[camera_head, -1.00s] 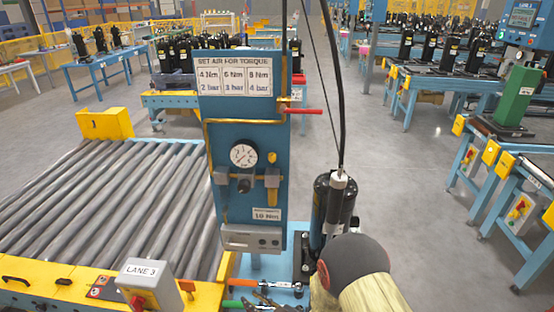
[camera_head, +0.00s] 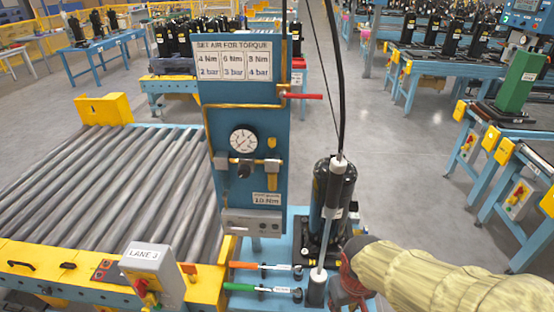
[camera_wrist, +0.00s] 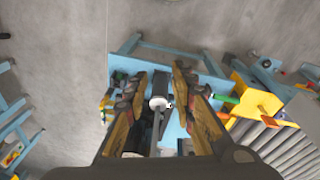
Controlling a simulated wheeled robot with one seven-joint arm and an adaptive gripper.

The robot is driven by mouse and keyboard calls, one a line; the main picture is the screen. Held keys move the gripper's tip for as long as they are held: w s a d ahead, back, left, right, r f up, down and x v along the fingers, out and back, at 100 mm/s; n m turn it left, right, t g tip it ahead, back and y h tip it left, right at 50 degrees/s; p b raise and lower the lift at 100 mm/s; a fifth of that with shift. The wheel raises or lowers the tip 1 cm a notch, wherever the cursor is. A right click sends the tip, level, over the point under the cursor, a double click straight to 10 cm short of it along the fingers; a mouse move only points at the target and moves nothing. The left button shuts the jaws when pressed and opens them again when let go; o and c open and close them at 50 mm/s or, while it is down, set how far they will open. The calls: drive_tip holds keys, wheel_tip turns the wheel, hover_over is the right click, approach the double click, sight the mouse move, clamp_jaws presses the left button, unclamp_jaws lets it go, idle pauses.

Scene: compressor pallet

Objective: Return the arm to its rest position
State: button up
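My arm (camera_head: 430,280), in a tan sleeve, comes in from the lower right of the head view. Its wrist end is low, just right of the black compressor. In the wrist view my gripper (camera_wrist: 159,72) has its two fingers spread apart, with nothing held between them. The hanging tool (camera_wrist: 158,103) shows beyond and below the gap. In the head view most of the fingers are hidden or cut off by the bottom edge.
A black compressor (camera_head: 337,205) stands on the blue bench beside the hanging tool (camera_head: 331,200) on its cable. The blue gauge panel (camera_head: 270,120) rises to its left. Orange (camera_head: 243,265) and green (camera_head: 240,287) handled tools lie in front. Grey floor (camera_head: 400,170) is clear to the right.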

drive_tip(key=s+d+r+m+t, duration=0.1)
drive_tip(key=s+r+t, duration=0.1)
drive_tip(key=r, duration=0.7)
drive_tip(key=s+d+r+m+t, duration=0.1)
drive_tip(key=s+r, duration=0.3)
drive_tip(key=r, duration=0.4)
drive_tip(key=shift+d+r+t, duration=0.15)
drive_tip(key=shift+r+t, duration=0.25)
drive_tip(key=shift+t, duration=0.2)
